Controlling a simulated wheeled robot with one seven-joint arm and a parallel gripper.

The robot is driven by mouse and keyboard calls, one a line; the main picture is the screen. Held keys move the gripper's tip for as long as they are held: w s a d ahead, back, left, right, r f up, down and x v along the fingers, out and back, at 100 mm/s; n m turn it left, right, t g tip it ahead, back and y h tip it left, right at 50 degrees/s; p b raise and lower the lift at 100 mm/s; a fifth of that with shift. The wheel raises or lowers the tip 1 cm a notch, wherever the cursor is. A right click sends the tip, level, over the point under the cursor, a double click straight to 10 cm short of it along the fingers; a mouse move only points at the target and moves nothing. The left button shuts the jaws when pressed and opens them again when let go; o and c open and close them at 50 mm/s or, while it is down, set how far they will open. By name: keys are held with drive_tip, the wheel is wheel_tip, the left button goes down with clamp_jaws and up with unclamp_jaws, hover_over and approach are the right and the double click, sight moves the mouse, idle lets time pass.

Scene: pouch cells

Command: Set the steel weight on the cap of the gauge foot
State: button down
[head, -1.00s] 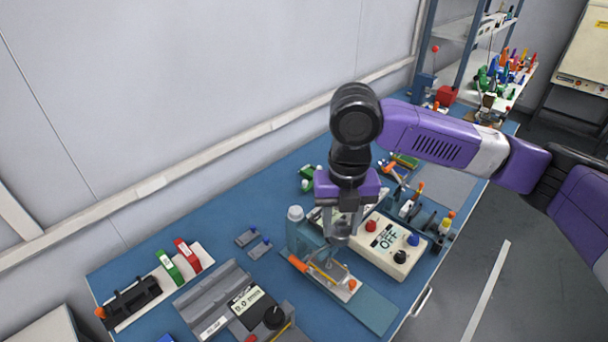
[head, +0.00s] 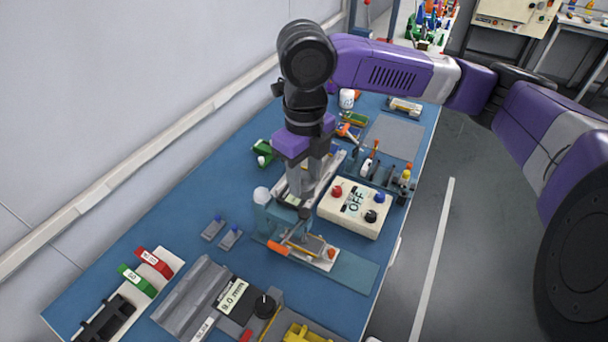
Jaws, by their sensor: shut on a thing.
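My gripper (head: 292,200) points down near the middle of the bench. It is shut on a small grey metal piece, which I take for the steel weight; the fingers and the grey background mostly hide it. The gauge is a blue-grey stand (head: 270,217) with a white knob on top, on a long teal base plate (head: 352,273). A small dark round part (head: 304,213), possibly the foot's cap, shows just below and right of the fingertips. Beneath is a flat cell on a white board with an orange end (head: 278,248). I cannot tell whether weight and cap touch.
A cream control box (head: 354,208) marked OFF stands close right of the gripper. A grey fixture with a 9.0 mm display (head: 233,295) is at front left. Two small grey tabs (head: 222,233) lie left of the gauge.

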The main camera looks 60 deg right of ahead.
sight(305, 195)
drive_tip(key=shift+f+b, duration=2.05)
drive_tip(key=shift+f, duration=0.7)
drive_tip(key=shift+f+b, duration=0.65)
drive_tip(key=shift+f, duration=0.05)
drive_tip(key=c, duration=0.8)
unclamp_jaws()
drive_tip(key=shift+r, duration=0.1)
drive_tip(key=shift+r, duration=3.85)
